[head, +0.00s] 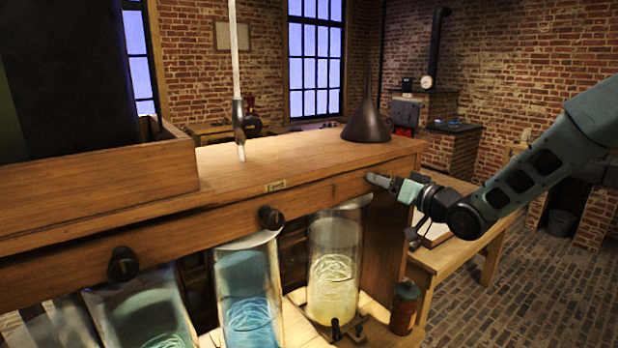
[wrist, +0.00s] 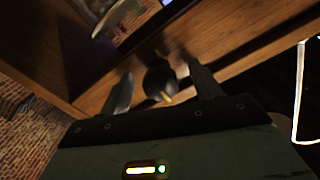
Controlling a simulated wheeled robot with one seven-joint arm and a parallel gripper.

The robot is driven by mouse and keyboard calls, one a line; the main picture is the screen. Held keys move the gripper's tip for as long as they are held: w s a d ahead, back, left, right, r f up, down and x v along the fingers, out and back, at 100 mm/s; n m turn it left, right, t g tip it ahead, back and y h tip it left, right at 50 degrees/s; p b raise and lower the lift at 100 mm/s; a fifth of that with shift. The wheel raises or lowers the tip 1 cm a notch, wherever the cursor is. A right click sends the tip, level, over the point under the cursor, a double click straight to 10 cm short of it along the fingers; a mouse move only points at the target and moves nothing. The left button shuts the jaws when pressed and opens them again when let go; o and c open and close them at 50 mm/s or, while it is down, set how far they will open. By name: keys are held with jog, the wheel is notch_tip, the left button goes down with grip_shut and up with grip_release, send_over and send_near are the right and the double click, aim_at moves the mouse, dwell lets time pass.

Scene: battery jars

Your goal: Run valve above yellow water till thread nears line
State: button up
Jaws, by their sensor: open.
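The jar of yellow water (head: 333,283) stands under the right part of the wooden beam, with pale squiggly thread inside. I cannot make out a line on its glass. My gripper (head: 377,181) is at the beam's front face, above and right of that jar. In the wrist view my gripper (wrist: 160,70) has its two fingers apart, with a dark round valve knob (wrist: 158,82) bearing a yellow mark seen between them. The fingers look clear of the knob; its depth between them is hard to judge. In the head view this knob is hidden by the gripper.
Two more black knobs, one left (head: 123,265) and one middle (head: 270,217), sit on the beam (head: 330,192). A blue jar (head: 248,285) and a greenish jar (head: 140,310) stand left. A dark funnel (head: 367,125) and glass tube (head: 234,50) are on top. A reddish-brown canister (head: 404,308) stands right.

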jog(key=v, duration=0.5)
dwell(0.3)
